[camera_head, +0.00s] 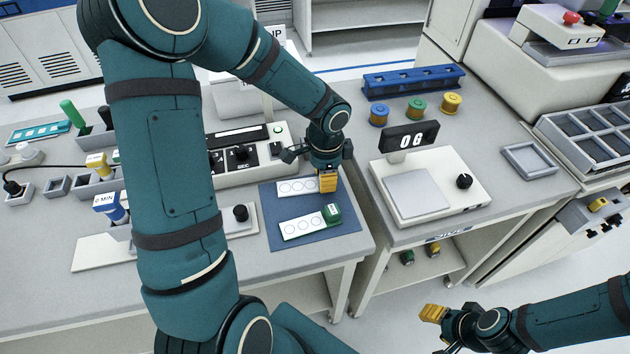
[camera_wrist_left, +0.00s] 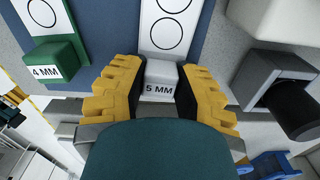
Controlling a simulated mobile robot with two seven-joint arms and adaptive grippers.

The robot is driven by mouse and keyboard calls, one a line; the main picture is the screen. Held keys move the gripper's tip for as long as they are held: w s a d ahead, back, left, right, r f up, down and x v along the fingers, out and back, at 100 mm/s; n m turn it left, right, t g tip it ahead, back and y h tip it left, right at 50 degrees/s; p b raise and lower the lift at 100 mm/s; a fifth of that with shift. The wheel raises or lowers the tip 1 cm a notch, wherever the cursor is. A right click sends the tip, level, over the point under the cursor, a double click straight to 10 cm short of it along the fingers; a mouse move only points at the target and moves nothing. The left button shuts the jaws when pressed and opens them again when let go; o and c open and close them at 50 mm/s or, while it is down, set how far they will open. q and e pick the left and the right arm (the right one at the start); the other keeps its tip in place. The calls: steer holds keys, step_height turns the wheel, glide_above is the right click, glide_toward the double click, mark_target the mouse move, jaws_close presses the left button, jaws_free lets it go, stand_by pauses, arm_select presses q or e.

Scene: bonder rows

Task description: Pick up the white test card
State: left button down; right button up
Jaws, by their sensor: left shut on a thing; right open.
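The white test card (camera_head: 297,187) lies at the back of a blue mat (camera_head: 345,228). It is a white strip with printed circles. In the left wrist view the card (camera_wrist_left: 171,22) carries a white grip block marked 5 MM (camera_wrist_left: 160,79). My left gripper (camera_head: 328,183) points down over the card's right end; its yellow fingers (camera_wrist_left: 161,75) are shut on the block's two sides. In the head view the fingers hide the block. My right gripper (camera_head: 432,313) is open and empty, out beyond the bench's front edge.
A second card with a green 4 MM block (camera_head: 332,213) lies in front on the mat, close by. A control box with knobs (camera_head: 240,158) stands to the left. My left arm hides part of the bench.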

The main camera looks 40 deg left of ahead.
arm_select(q)
step_height(320, 180, up, 10)
steer(key=p, duration=0.3)
arm_select(e)
steer(key=r, duration=0.3)
steer(key=shift+s, duration=0.3)
arm_select(q)
steer(key=shift+s, duration=0.1)
arm_select(e)
steer(key=shift+r, duration=0.1)
